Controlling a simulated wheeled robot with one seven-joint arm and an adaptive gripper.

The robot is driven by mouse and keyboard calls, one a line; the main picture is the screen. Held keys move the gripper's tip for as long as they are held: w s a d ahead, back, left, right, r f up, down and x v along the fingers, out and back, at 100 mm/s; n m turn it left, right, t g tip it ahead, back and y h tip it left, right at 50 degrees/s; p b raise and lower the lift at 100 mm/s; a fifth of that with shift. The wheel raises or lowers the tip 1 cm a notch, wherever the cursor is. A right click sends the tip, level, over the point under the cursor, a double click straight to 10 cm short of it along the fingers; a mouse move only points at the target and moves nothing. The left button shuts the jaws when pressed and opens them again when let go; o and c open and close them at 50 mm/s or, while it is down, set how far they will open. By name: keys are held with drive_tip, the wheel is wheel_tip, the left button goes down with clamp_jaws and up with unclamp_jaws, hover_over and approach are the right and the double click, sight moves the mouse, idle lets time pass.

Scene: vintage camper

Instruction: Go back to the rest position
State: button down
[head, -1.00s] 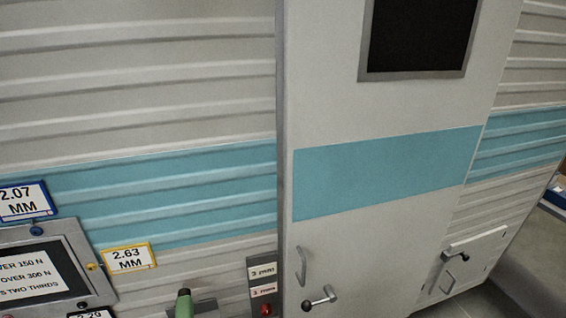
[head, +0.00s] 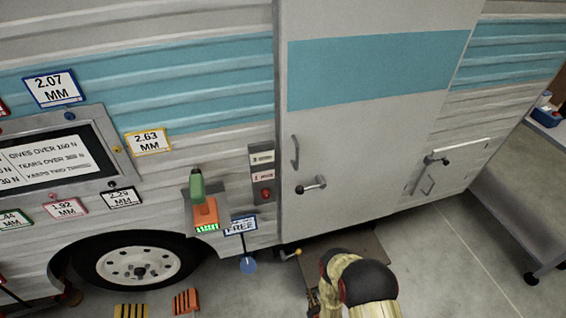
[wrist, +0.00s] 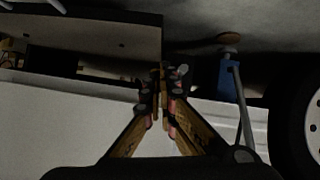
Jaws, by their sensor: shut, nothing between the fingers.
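My gripper (wrist: 163,75) is shut and empty in the wrist view, its two yellow-brown fingers meeting in the middle. In the head view my arm is at the bottom, low in front of the camper's door (head: 360,150), and the fingertips are hard to make out there. Beyond the fingers the wrist view shows the dark underside of the camper and a blue jack-like post (wrist: 230,75) to the right, apart from the fingers.
The camper's wheel (head: 138,266) is at the lower left. A grey bench (head: 520,225) is at the right.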

drive_tip(key=s+d+f+m+g+h, duration=0.1)
drive_tip(key=s+f+g, duration=0.3)
drive_tip(key=s, duration=0.3)
drive_tip(key=s+d+f+g, duration=0.1)
drive_tip(key=s+f+g, duration=0.2)
drive_tip(key=s, duration=0.3)
drive_tip(key=w+d+r+m+g+h, duration=0.15)
drive_tip(key=r+g, duration=0.25)
drive_tip(key=r, duration=1.7)
drive_tip(key=w+d+r+m+g, duration=0.1)
drive_tip(key=w+r+g, duration=0.2)
drive_tip(key=r, duration=1.8)
drive_tip(key=s+r+t+p, duration=0.1)
drive_tip(key=s+r+t, duration=0.1)
drive_tip(key=r, duration=1.3)
drive_tip(key=s+d+r+t, duration=0.1)
drive_tip(key=s+r+t, duration=0.2)
drive_tip(key=r, duration=1.2)
drive_tip(key=s+r+m+t+p, duration=0.1)
drive_tip(key=s+r+t, duration=0.2)
drive_tip(key=r, duration=1.3)
drive_tip(key=s, duration=0.3)
drive_tip(key=shift+d+p, duration=0.3)
drive_tip(key=shift+d, duration=0.1)
drive_tip(key=shift+r+y, duration=0.15)
drive_tip(key=shift+y, duration=0.1)
